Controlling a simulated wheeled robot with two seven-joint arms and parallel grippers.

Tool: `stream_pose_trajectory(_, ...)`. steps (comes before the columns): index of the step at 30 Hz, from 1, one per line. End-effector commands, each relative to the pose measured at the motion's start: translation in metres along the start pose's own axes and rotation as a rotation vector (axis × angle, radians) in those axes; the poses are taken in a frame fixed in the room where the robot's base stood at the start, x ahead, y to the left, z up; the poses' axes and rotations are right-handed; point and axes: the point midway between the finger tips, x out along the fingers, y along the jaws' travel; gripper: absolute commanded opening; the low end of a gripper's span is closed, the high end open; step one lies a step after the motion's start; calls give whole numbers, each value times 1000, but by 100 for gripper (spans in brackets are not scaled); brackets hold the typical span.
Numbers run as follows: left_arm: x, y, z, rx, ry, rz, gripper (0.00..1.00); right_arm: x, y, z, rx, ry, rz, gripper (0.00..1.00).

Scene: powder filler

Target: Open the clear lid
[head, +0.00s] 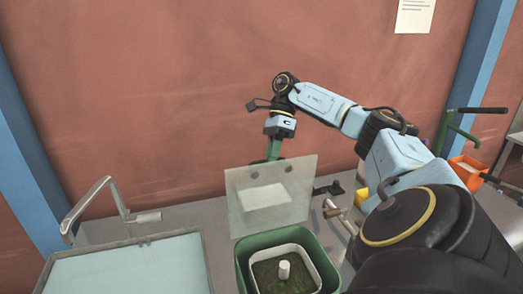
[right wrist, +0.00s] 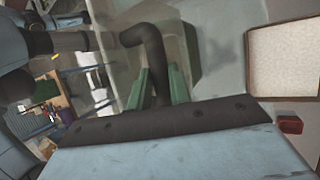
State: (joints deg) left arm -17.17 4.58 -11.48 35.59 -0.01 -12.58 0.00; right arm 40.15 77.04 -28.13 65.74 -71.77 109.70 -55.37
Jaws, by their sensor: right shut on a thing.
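The clear lid (head: 240,217) stands raised and nearly upright at the back of the green filler box (head: 242,251), with a pale label on it. The box's opening shows, with a white-rimmed bin (head: 312,262) and a white post (head: 284,269) inside. My right gripper (head: 273,152) is behind the lid's top edge, its fingertips partly hidden by the lid. In the right wrist view, the green fingers (right wrist: 158,84) are shut around a dark curved handle (right wrist: 150,42) beside the clear panel. My left gripper is in neither view.
A metal lever (head: 338,213) and a yellow object (head: 361,197) lie close right of the lid. An orange bin (head: 469,172) stands at the far right. A brick-coloured wall is behind.

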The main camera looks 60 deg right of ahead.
Motion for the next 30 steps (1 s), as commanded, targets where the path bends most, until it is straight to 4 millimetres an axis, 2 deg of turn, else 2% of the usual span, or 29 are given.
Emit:
stream_pose_trajectory(1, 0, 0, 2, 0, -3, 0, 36, 9, -3, -4, 10, 16, 18, 0)
stream_pose_trajectory(14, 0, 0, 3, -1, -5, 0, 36, 10, -3, -6, 12, 16, 23, 0)
stream_pose_trajectory(15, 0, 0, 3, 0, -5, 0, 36, 10, -3, -6, 12, 15, 23, 25)
stream_pose_trajectory(19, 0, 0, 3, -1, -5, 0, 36, 8, -2, -6, 11, 12, 21, 41)
stream_pose_trajectory(30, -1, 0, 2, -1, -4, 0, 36, 1, -2, -4, 9, 6, 16, 41)
